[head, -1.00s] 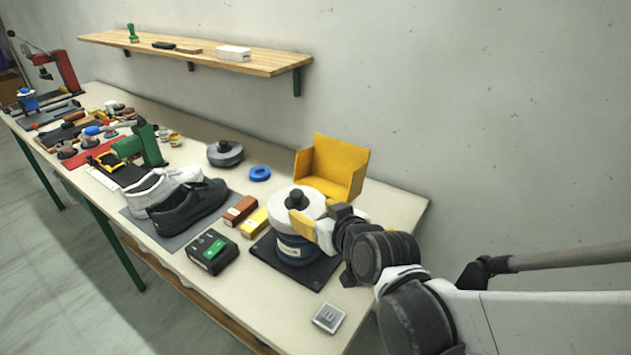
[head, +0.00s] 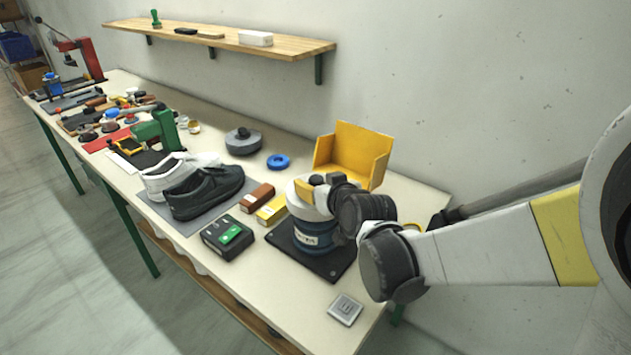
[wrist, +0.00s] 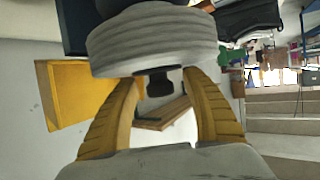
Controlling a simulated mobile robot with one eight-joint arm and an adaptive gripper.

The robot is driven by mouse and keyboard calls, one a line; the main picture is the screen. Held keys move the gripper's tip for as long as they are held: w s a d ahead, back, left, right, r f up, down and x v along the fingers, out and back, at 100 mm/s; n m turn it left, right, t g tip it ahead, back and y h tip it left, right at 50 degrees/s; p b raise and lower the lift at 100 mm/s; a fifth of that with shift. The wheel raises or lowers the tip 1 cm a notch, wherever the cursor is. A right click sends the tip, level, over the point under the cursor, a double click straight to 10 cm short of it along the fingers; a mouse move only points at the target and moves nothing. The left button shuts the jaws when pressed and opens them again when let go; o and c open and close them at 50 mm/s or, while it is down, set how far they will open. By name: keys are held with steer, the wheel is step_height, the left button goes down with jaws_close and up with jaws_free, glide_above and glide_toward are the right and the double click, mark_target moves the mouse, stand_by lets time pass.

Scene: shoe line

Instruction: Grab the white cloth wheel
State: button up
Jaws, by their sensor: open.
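In the wrist view the wheel (wrist: 150,42) is a thick, pale, layered disc at the fingertips. My gripper (head: 312,188) is at the wheel's right side and partly hides it in the head view. Its two yellow fingers are open in the wrist view (wrist: 167,82), with a dark knob-like part showing between them. I cannot tell whether the fingers touch the wheel.
A yellow open guard (head: 352,157) stands right behind the wheel. A black box with a green panel (head: 228,238), small boxes (head: 258,197), a blue ring (head: 278,161) and a grey disc (head: 243,142) are to the left. Shoes (head: 205,190) stand further left. A small grey square (head: 345,309) lies in front.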

steer(key=shift+r, duration=0.1)
jaws_close()
